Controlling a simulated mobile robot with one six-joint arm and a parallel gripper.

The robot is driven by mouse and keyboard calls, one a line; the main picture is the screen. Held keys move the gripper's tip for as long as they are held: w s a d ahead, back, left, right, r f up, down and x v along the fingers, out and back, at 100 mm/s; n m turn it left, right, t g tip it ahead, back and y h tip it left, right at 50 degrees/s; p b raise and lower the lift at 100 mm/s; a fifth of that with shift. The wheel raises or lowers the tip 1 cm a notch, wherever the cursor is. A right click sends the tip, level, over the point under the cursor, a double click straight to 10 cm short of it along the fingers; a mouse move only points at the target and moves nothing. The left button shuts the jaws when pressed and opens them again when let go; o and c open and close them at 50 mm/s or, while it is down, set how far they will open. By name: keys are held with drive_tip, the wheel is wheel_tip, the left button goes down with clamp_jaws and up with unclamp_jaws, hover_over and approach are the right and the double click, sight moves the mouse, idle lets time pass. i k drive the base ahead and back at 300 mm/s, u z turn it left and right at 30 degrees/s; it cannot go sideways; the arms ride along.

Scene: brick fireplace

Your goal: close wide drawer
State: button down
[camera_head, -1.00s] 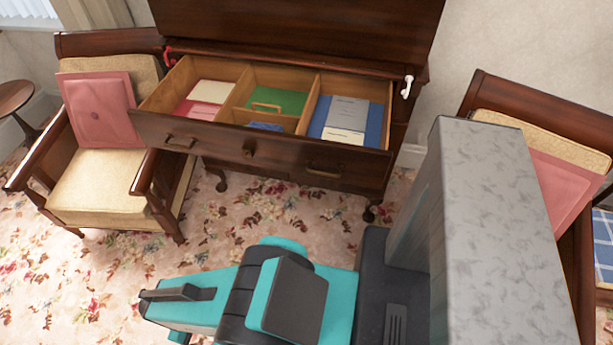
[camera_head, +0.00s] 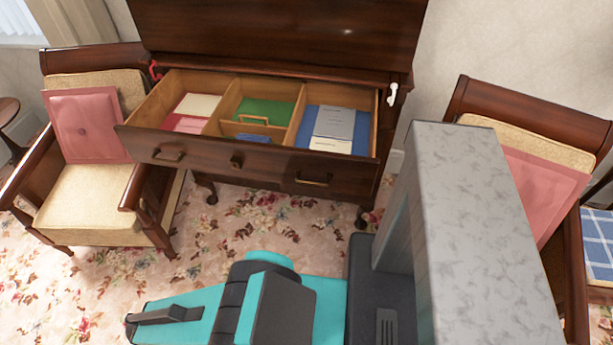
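The wide drawer (camera_head: 213,160) of a dark wooden cabinet (camera_head: 280,37) is pulled well out. Its front has two handles and a knob in the middle. Inside are wooden dividers, with books or papers in white, pink, green, blue and grey. My teal and black arm (camera_head: 325,300) is folded low in front of the cabinet, apart from the drawer, with carpet between them. No gripper fingertips can be made out, so whether my gripper is open or shut does not show.
A wooden armchair (camera_head: 90,205) with a pink cushion stands close to the drawer's left end. Another armchair (camera_head: 545,115) stands at the right, partly behind my grey column. A small round table (camera_head: 8,112) is at the far left. Flowered carpet (camera_head: 270,225) lies clear before the cabinet.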

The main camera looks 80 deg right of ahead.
sight(148, 135)
drive_tip(key=z, duration=0.1)
drive_tip(key=i, duration=1.9)
drive_tip(key=u, duration=0.55)
drive_tip(key=k, duration=0.15)
drive_tip(key=z, duration=3.1)
